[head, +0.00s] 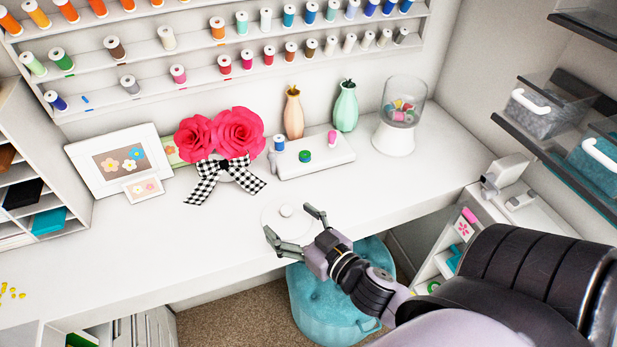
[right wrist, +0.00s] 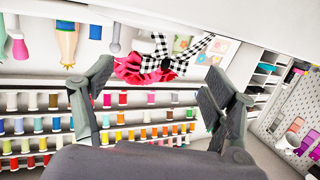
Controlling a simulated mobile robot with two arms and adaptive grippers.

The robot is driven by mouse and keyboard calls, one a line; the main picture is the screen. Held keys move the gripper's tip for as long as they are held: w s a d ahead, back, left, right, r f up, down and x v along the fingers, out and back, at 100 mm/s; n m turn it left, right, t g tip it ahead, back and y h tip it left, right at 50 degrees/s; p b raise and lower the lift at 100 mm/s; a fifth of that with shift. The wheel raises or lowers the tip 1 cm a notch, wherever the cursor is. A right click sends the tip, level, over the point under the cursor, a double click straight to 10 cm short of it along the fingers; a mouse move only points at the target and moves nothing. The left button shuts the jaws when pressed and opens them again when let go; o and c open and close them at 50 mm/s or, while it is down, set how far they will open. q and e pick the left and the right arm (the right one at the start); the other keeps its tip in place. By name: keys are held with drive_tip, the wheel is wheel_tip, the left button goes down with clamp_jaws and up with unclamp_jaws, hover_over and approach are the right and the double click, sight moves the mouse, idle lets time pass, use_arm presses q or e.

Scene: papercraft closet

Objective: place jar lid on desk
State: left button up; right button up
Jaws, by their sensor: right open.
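The jar lid (head: 286,211) is a clear, faint round disc with a small white knob. In the head view it appears to lie on the white desk (head: 150,255), near the desk's front edge. My right gripper (head: 292,226) is open and empty, with its fingers spread on the near side of the knob. I cannot tell whether the fingers touch the lid. In the right wrist view the spread fingers (right wrist: 148,92) have nothing between them, and the lid cannot be made out. The glass jar (head: 403,103) of spools stands on its white base at the back right, without a lid. My left gripper is not in view.
Pink paper flowers (head: 220,135) with a checkered bow, framed pictures (head: 87,163), a white tray with spools (head: 318,157) and two vases (head: 346,108) stand along the back. A teal pouf (head: 325,300) is below the desk edge. The desk's left-middle is clear.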

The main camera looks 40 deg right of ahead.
drive_tip(key=shift+s+d+r+b, duration=0.1)
drive_tip(key=shift+s+r+b, duration=0.1)
drive_tip(key=shift+s, duration=0.75)
drive_tip(key=shift+s+d+r+b, duration=0.1)
drive_tip(key=shift+s+b, duration=0.15)
drive_tip(key=shift+s, duration=0.7)
drive_tip(key=shift+s+d+r+b, duration=0.1)
drive_tip(key=shift+s+r+b, duration=0.1)
drive_tip(key=shift+s, duration=0.75)
